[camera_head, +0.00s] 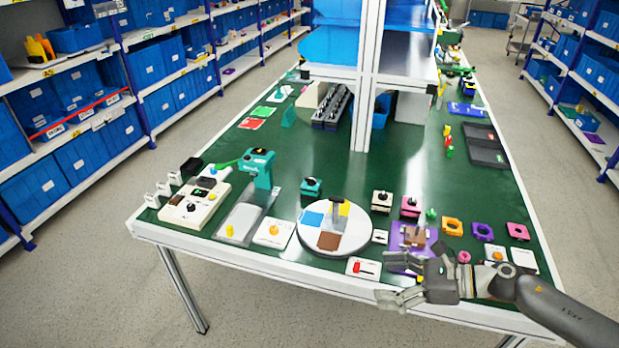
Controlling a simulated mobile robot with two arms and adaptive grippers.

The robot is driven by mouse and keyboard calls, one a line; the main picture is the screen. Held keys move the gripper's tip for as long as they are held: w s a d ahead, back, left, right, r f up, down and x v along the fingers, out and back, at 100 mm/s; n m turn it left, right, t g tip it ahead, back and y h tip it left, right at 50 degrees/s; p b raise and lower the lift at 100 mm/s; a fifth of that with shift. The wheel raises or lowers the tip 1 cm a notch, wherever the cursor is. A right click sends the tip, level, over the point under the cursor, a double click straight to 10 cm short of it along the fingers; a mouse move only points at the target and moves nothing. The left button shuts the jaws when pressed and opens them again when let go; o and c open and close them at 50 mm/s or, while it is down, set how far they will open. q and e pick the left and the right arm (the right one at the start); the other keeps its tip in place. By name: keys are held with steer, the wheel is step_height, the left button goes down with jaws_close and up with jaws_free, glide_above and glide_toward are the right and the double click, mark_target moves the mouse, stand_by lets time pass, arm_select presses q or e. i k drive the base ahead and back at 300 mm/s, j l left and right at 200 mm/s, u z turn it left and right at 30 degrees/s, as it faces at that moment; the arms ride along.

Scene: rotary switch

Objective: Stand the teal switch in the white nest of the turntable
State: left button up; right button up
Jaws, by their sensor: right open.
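The teal switch (311,187) stands on the green table, just behind and left of the turntable, apart from it. The white nest is hard to tell from the white disc at this size. My right gripper (388,279) is open over the table's front edge, right of the turntable and well away from the teal switch. It points left and looks empty. My left gripper is not in view.
A white switch (382,200) and a pink switch (410,207) stand right of the turntable. A teal machine (260,168) and a control box (195,203) stand to the left. A white post (367,90) rises behind. Green table behind the teal switch is clear.

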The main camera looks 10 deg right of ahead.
mark_target(357, 227)
steer(key=i, duration=1.6)
